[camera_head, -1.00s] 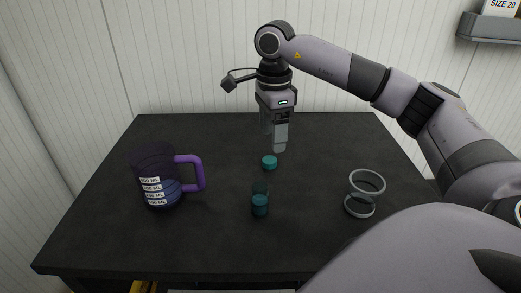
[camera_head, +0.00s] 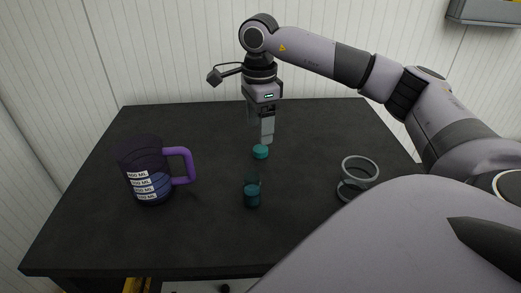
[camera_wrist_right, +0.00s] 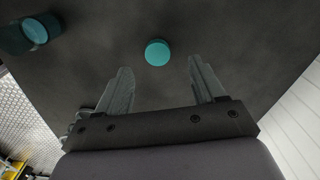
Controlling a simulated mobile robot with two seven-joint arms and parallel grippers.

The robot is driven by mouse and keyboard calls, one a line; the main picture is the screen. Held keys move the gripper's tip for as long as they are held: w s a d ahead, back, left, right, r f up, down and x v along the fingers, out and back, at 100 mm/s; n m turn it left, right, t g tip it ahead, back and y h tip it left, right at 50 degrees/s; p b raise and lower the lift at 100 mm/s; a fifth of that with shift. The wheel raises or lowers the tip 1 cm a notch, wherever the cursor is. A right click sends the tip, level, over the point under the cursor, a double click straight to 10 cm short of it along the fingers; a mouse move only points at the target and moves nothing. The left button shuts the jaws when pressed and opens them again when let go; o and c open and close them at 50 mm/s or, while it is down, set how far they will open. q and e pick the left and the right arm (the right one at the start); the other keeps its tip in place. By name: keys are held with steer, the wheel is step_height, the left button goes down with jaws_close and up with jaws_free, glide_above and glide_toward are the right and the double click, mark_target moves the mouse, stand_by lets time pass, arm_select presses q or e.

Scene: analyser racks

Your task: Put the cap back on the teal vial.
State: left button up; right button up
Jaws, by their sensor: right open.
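The teal cap (camera_head: 260,152) lies on the dark table, behind the vial. The teal vial (camera_head: 252,194) stands upright and uncapped in front of it, with dark teal liquid low inside. My right gripper (camera_head: 262,140) points down just behind and above the cap. In the right wrist view the cap (camera_wrist_right: 157,52) sits ahead of the two open, empty fingers (camera_wrist_right: 160,75), roughly centred between them. The vial (camera_wrist_right: 30,32) shows at the upper left there. My left gripper is not in view.
A dark measuring jug (camera_head: 150,172) with a purple handle stands at the left of the table (camera_head: 200,235). A clear ringed container (camera_head: 357,178) stands at the right, partly hidden by my arm. The table between jug and vial is clear.

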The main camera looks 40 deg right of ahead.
mark_target(261, 149)
steer(key=f, duration=0.5)
steer(key=shift+s+f, duration=0.15)
steer(key=shift+s, duration=0.05)
steer(key=c, duration=1.1)
